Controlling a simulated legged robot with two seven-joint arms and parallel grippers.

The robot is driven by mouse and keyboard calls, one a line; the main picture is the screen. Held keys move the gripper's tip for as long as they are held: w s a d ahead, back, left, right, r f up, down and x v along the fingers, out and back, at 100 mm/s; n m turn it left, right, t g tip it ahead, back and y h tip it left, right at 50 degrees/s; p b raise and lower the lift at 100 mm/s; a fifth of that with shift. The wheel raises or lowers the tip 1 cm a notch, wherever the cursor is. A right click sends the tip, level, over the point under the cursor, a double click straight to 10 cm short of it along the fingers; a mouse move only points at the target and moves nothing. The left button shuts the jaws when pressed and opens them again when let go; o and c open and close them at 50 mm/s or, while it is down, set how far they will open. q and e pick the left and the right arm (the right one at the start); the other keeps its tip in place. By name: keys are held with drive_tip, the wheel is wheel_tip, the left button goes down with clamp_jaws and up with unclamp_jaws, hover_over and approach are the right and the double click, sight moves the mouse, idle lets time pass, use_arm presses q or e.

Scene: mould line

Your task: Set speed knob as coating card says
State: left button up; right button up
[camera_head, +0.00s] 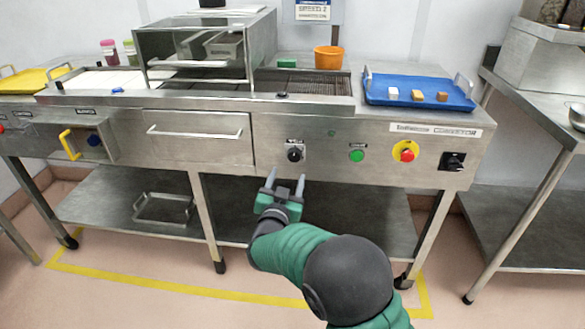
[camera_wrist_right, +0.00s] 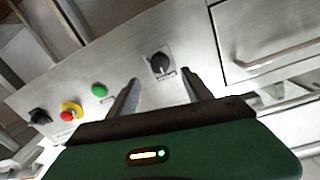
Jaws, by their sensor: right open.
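The speed knob (camera_head: 294,154) is a black dial on a pale plate on the machine's steel front panel. In the right wrist view the knob (camera_wrist_right: 160,63) shows ahead, between the lines of my fingers. My right gripper (camera_head: 286,182) is open and empty, just below and in front of the knob, apart from it. Its two fingers also show in the right wrist view (camera_wrist_right: 160,90). The coating card (camera_head: 312,10) seems to be the sign on the back wall; its print is too small to read. My left gripper is out of view.
A green button (camera_head: 357,156), a red stop button on yellow (camera_head: 406,151) and a black switch (camera_head: 453,161) sit right of the knob. A drawer handle (camera_head: 195,132) is to the left. A blue tray (camera_head: 375,85) with small blocks and an orange pot (camera_head: 328,57) stand on top.

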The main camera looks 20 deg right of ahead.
sight(293, 158)
drive_tip(key=b+x, duration=0.2)
drive_tip(key=x, duration=0.5)
drive_tip(key=shift+w+d+f, duration=0.15)
drive_tip(key=shift+w+d, duration=0.05)
drive_tip(key=shift+w, duration=0.1)
drive_tip(key=shift+w+d+r, duration=0.2)
drive_tip(key=shift+w+d, duration=0.05)
drive_tip(key=shift+w, duration=0.25)
clamp_jaws()
